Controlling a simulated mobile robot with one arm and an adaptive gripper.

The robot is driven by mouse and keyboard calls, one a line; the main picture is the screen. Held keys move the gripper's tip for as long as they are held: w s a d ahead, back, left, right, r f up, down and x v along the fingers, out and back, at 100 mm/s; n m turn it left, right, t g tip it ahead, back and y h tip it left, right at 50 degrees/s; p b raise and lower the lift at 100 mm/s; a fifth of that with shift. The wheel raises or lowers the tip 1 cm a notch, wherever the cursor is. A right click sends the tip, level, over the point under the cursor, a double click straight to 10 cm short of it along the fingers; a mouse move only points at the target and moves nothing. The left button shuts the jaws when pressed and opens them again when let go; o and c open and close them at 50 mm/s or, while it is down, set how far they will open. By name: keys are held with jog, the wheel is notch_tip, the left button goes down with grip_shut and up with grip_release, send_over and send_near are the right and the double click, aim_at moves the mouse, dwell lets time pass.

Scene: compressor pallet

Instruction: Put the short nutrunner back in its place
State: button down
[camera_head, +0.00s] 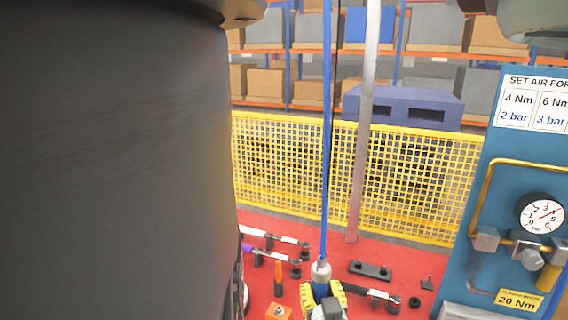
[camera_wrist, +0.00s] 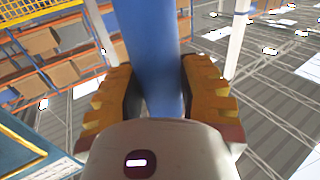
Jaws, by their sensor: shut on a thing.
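My gripper (camera_head: 322,292) stands at the bottom middle of the head view, over the red surface, its yellow fingers on both sides of an upright blue tool, which I take to be the short nutrunner (camera_head: 320,271). The tool has a grey metal top, and a blue hose runs up from it. In the wrist view, the fingers of my gripper (camera_wrist: 162,95) are shut around the blue body of the nutrunner (camera_wrist: 150,50). Its lower end is hidden, so its length does not show. A black plate with two knobs (camera_head: 370,270) lies behind and right of it.
Several bar-shaped tools (camera_head: 272,238) lie left on the red surface (camera_head: 330,249), and another (camera_head: 372,294) lies right of my gripper. An orange block (camera_head: 278,312) is at the front. A blue air panel (camera_head: 500,190) with a gauge stands right. A yellow mesh fence (camera_head: 290,165) is behind.

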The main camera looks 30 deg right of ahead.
jog(key=shift+w+f+b, duration=0.15)
jog(key=shift+f+b, duration=0.95)
jog(key=shift+f, duration=0.2)
dwell(0.4)
jog(key=c, duration=0.7)
grip_release()
jog(key=shift+c, duration=0.2)
jog(key=shift+o, duration=0.9)
jog(key=shift+f, duration=0.1)
jog(key=v, duration=0.7)
jog(key=shift+s, duration=0.35)
